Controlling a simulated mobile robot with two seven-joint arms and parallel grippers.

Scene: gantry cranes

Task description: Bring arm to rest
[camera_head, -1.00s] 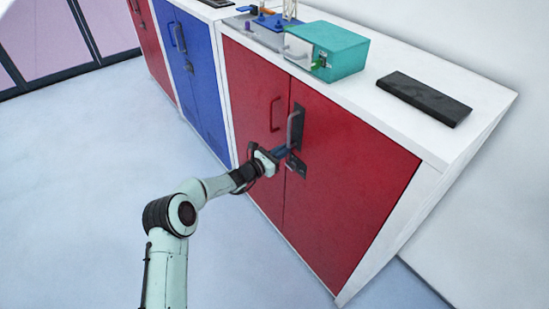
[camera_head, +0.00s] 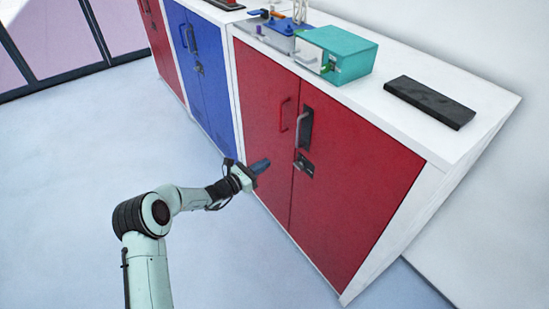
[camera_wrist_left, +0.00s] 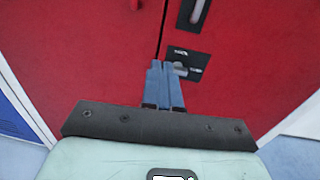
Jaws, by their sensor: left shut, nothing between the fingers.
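My left arm reaches in from the lower left in the head view. Its gripper (camera_head: 261,166) is in front of the red cabinet doors (camera_head: 356,188), left of and below the handles. In the left wrist view the two blue fingers of the left gripper (camera_wrist_left: 165,68) are shut together with nothing between them. They point toward the red doors and overlap the view of the dark latch plate (camera_wrist_left: 196,58). The latch plate also shows in the head view (camera_head: 304,165), apart from the gripper. My right gripper is not in view.
A blue cabinet (camera_head: 203,75) stands left of the red one. On the white worktop are a teal box (camera_head: 352,62) and a flat black slab (camera_head: 430,102). Grip handles (camera_head: 304,128) stick out from the red doors. The floor (camera_head: 70,170) at the left is clear.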

